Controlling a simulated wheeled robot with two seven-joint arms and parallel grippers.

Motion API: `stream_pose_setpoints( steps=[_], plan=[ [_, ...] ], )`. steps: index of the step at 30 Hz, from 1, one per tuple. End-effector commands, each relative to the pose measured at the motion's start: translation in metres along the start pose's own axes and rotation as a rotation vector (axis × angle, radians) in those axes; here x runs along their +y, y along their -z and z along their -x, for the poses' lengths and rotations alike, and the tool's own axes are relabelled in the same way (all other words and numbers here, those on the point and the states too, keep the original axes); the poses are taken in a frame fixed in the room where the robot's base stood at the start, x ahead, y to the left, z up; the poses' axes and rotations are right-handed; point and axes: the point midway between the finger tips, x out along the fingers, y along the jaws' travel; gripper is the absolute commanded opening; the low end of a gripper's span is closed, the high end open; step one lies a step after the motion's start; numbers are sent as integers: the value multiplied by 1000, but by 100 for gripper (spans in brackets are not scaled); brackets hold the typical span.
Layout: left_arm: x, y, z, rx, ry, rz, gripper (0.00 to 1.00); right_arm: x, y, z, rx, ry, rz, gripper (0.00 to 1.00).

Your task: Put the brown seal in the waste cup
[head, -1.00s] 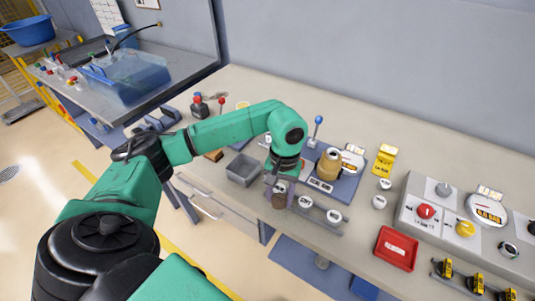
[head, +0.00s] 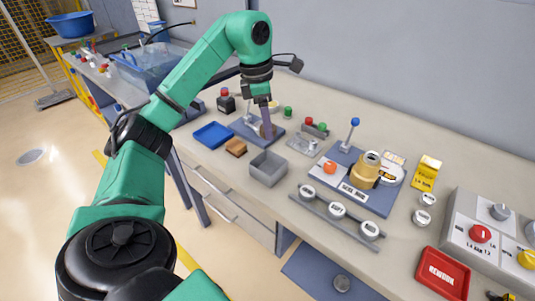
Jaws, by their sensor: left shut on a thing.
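My left gripper (head: 265,118) points down over a blue plate (head: 247,132) at the back left of the bench. It is shut on a small brown piece (head: 268,131), which looks like the brown seal; the fingers partly hide it. I cannot tell whether it touches the plate. No cup is clearly marked as waste; an open grey bin (head: 268,174) stands in front of the plate, to the right. My right gripper is not in view.
A rack (head: 322,209) with white-capped items stands right of the bin. A blue station (head: 374,203) with a brass-coloured vessel (head: 366,170) and a lever is behind it. A blue tray (head: 212,135) and a brown block (head: 236,147) lie left. A red REWORK tray (head: 442,272) is at front right.

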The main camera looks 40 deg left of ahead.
Motion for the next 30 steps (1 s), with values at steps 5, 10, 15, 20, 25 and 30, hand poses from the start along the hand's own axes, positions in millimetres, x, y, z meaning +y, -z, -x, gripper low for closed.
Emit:
stream_pose_setpoints(
  steps=[5,10,15,20,25,30],
  plan=[
    [0,11,-64,6,5,1,17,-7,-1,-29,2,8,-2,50],
    [0,15,-94,3,2,-1,17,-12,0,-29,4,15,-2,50],
    [0,19,-124,2,3,-2,17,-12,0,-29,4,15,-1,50],
    [1,19,-129,-1,-1,-2,17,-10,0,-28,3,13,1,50],
    [1,20,-131,0,-1,-3,17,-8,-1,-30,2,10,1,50],
    [1,20,-131,0,0,-3,65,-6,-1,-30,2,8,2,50]
  ],
)
